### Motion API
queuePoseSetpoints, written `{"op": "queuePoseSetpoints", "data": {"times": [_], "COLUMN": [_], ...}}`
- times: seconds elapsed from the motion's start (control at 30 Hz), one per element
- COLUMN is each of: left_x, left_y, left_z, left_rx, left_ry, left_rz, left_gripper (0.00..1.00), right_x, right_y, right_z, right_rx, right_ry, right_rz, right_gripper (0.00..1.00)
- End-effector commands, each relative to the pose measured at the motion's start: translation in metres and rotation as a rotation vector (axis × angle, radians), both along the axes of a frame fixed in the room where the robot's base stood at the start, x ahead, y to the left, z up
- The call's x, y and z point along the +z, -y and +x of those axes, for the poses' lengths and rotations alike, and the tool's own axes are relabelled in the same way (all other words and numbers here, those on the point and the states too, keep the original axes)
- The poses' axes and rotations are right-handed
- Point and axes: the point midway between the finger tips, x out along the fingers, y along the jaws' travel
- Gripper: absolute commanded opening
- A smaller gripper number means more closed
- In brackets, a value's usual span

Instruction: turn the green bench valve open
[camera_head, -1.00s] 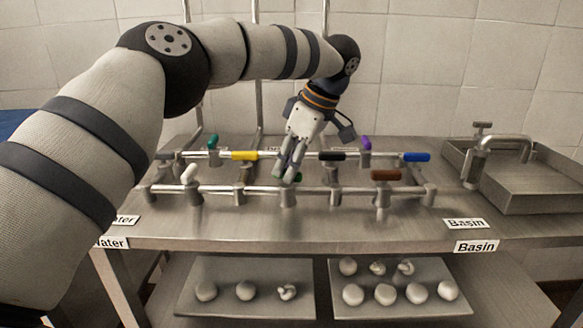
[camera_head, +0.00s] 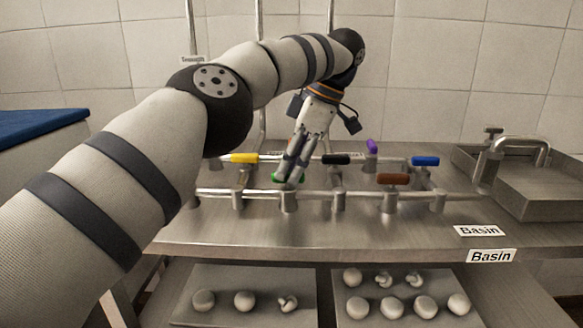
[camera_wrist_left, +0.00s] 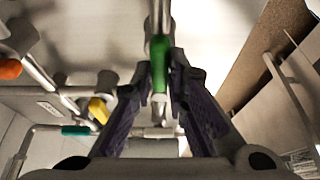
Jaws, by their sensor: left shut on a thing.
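The green valve handle (camera_wrist_left: 161,64) lies between the two fingers of my left gripper (camera_wrist_left: 160,95) in the left wrist view. In the head view only small bits of the green handle (camera_head: 276,177) show beside the fingertips. My left gripper (camera_head: 287,172) reaches down from above to the front pipe of the bench and is shut on this handle. The fingers hide most of the handle, so I cannot tell its exact angle. My right gripper is in neither view.
Close by are yellow (camera_head: 244,158), black (camera_head: 336,159), purple (camera_head: 372,146), blue (camera_head: 425,161) and brown (camera_head: 393,179) valve handles. A metal basin (camera_head: 545,190) stands at the right. My left arm covers the bench's left end.

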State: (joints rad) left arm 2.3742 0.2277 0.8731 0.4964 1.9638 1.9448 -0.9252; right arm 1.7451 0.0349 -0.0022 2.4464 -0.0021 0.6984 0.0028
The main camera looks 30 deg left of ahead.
Motion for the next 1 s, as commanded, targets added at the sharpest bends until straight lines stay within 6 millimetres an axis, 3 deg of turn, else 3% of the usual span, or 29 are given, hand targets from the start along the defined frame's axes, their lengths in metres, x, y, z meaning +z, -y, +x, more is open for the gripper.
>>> {"op": "queuePoseSetpoints", "data": {"times": [0.27,0.3,0.37,0.83,1.0], "left_x": [-0.001,-0.001,-0.001,0.001,0.01], "left_y": [0.0,0.0,0.0,0.0,0.0], "left_z": [0.0,0.0,0.0,0.0,-0.003], "left_rx": [0.002,0.002,0.001,-0.008,-0.139], "left_ry": [-0.002,-0.002,-0.002,0.0,0.009], "left_rz": [-0.001,-0.001,-0.001,0.0,0.002], "left_gripper": [0.0,0.23,0.34,0.34,0.34], "right_x": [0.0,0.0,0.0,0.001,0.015], "right_y": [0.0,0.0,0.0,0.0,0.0], "right_z": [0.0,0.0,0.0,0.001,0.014], "right_rx": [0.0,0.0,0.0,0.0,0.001], "right_ry": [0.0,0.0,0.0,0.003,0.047], "right_rz": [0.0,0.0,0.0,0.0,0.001], "right_gripper": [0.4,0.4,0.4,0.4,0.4]}}
